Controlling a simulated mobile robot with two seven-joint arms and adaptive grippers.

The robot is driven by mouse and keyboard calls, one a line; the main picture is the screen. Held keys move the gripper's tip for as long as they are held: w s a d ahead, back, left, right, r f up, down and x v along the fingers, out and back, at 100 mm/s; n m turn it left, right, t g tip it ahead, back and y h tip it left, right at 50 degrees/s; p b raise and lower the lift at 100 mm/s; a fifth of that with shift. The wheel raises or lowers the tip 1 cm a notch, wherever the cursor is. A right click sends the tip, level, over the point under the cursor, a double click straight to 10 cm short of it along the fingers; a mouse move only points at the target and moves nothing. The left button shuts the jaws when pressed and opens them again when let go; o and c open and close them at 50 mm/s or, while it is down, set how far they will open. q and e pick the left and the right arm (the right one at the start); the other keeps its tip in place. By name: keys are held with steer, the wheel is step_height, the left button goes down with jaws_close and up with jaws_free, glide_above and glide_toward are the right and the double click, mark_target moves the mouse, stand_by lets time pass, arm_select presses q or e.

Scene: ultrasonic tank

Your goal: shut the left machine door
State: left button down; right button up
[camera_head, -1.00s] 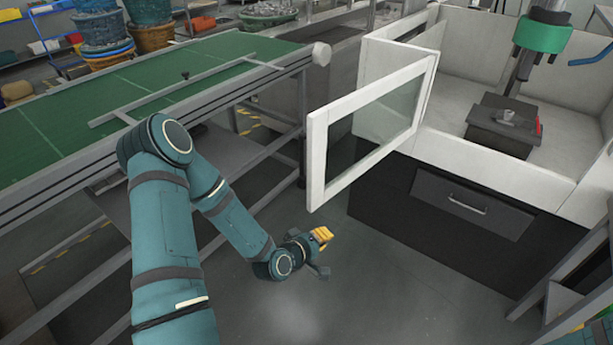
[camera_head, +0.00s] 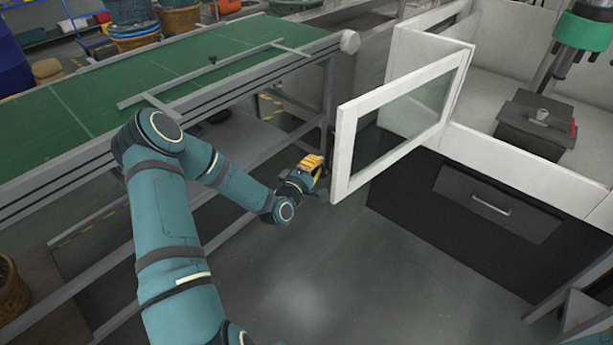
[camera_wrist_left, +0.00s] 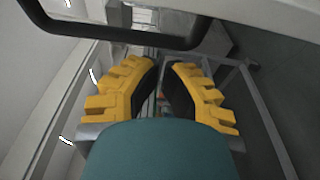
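The left machine door (camera_head: 345,150) is a white frame with a glass pane. It stands swung open, jutting out from the white machine (camera_head: 430,65) toward the conveyor. My left gripper (camera_head: 316,165), with yellow ridged fingers, is beside the door's free edge, at its lower left corner; I cannot tell whether they touch. In the left wrist view, a dark bar handle (camera_wrist_left: 110,36) on a white surface crosses just beyond the fingertips. The left gripper (camera_wrist_left: 161,64) is empty, its fingers a narrow gap apart. My right gripper is out of view.
A green-topped conveyor (camera_head: 110,105) runs along the left, close behind my left arm. A dark cabinet with a drawer (camera_head: 495,205) is below the machine. The grey floor (camera_head: 330,265) in front of it is clear.

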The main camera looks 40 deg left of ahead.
arm_select(q)
steer(key=d, duration=0.3)
steer(key=shift+w+d, duration=0.3)
steer(key=shift+d, duration=0.05)
stand_by(0.3)
